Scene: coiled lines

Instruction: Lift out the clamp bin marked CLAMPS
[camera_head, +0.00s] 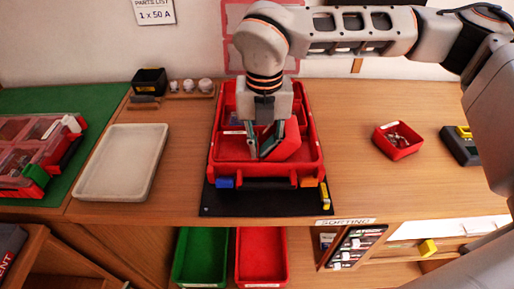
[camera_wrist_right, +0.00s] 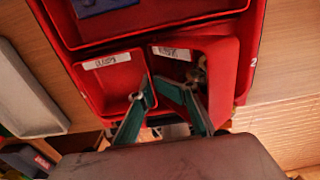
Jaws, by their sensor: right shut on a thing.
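A small red bin (camera_head: 284,146) sits tilted in the front right part of the open red case (camera_head: 214,150). In the right wrist view this bin (camera_wrist_right: 222,62) has a white label (camera_wrist_right: 172,53), too blurred to read surely, and small dark parts inside. My right gripper (camera_head: 260,156) comes down from above, its green fingers shut on the bin's left wall; the fingertips also show in the right wrist view (camera_wrist_right: 155,84). A second labelled red bin (camera_wrist_right: 112,80) stands to the left of the fingers. How far the held bin is clear of the case floor is hidden. My left gripper is out of view.
The case lies on a black mat (camera_head: 260,203). A pale tray (camera_head: 122,163) lies to the left, a small red bin with parts (camera_head: 397,141) to the right. Green (camera_head: 201,257) and red (camera_head: 262,257) bins stand below the front edge. Wood between is bare.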

